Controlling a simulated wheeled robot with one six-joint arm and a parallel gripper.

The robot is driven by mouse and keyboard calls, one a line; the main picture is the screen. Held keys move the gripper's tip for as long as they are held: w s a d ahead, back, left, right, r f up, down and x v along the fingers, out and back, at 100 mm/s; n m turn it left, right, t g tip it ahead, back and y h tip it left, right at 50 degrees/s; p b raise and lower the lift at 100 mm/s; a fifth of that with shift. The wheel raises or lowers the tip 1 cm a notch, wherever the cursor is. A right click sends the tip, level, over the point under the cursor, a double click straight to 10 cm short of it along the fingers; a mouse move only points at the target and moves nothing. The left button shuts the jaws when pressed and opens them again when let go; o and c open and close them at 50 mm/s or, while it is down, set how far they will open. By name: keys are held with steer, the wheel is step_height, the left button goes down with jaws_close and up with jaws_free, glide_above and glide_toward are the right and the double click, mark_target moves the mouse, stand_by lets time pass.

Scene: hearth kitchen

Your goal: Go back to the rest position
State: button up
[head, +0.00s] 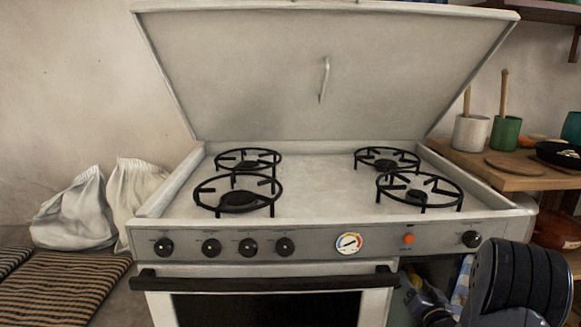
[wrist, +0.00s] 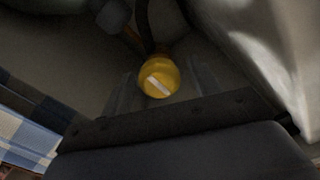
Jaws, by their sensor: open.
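In the wrist view, my gripper (wrist: 163,92) is open, its two pale, see-through fingers apart. A round yellow knob (wrist: 150,87) with a white bar slanting across its face lies between and just beyond the fingers. I cannot tell whether they touch it. In the head view, a dark ribbed part of my arm stands at the lower right, in front of the open space beside the oven.
The stove (head: 310,195) has its lid (head: 260,80) raised and several black burner grates. The oven handle (head: 265,281) juts out in front. A wooden shelf (head: 490,180) with pots is at right. In the wrist view, a checked cloth (wrist: 35,130) hangs at left, and a pale surface is close at right.

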steer(key=shift+n, duration=1.1)
steer(key=shift+s, duration=1.3)
steer(key=shift+s, duration=0.1)
